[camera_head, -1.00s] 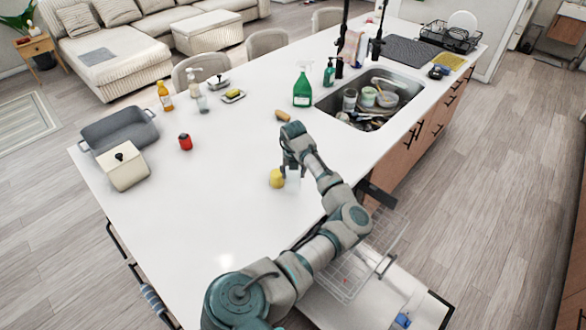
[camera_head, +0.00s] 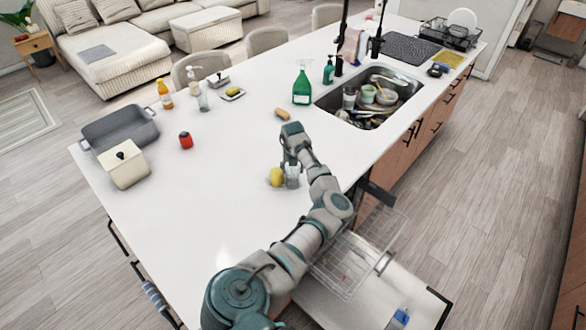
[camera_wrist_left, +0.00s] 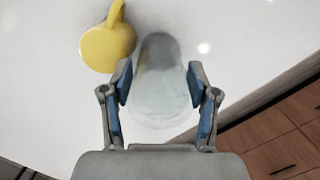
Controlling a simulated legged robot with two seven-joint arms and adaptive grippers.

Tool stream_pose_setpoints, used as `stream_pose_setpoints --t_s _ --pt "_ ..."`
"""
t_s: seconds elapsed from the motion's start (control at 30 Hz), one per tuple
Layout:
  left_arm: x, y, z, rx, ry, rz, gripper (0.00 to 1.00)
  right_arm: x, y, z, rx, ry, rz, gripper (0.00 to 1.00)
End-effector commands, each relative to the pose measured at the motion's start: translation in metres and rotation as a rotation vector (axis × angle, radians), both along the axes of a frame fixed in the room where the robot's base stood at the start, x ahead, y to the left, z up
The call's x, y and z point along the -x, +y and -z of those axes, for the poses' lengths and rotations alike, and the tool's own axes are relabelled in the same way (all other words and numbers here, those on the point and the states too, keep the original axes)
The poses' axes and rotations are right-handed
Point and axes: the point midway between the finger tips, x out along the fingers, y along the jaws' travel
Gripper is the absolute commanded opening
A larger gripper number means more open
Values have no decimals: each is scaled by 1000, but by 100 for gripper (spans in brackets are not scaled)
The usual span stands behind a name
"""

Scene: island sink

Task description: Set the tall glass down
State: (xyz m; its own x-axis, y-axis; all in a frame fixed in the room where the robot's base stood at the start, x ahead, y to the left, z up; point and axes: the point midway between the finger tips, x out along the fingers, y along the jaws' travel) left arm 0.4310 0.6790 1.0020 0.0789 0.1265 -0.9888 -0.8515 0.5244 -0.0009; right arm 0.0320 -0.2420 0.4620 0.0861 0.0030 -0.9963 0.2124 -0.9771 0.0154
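The tall clear glass (camera_head: 292,177) is upright on the white island counter, just right of a yellow mug (camera_head: 276,177). The glass also shows in the left wrist view (camera_wrist_left: 160,100), between the fingers of my left gripper (camera_wrist_left: 160,78). Narrow gaps show between the glass and the blue finger pads, so the gripper looks open around it. In the head view, my left gripper (camera_head: 291,160) is beside the upper part of the glass. The yellow mug (camera_wrist_left: 107,45) lies just outside the left finger in the wrist view. My right gripper is not in view.
A small tan object (camera_head: 282,114) lies beyond the gripper. A green spray bottle (camera_head: 302,86) stands by the sink (camera_head: 340,114), which holds dishes. A red item (camera_head: 186,140) and a grey pan (camera_head: 100,132) are at left. An open dishwasher rack (camera_head: 350,265) is below the counter edge.

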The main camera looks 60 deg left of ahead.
Motion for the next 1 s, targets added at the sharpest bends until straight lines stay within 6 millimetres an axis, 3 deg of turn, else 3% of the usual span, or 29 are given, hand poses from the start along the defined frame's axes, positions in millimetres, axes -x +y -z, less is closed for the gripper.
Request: stream_pose_setpoints --t_s 0.07,0.47,1.0 --pt "0 0 0 0 0 0 82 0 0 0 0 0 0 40" --pt "0 -3 -8 -2 0 0 82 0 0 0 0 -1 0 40" --pt "8 -14 -109 -2 -1 0 82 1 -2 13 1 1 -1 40"
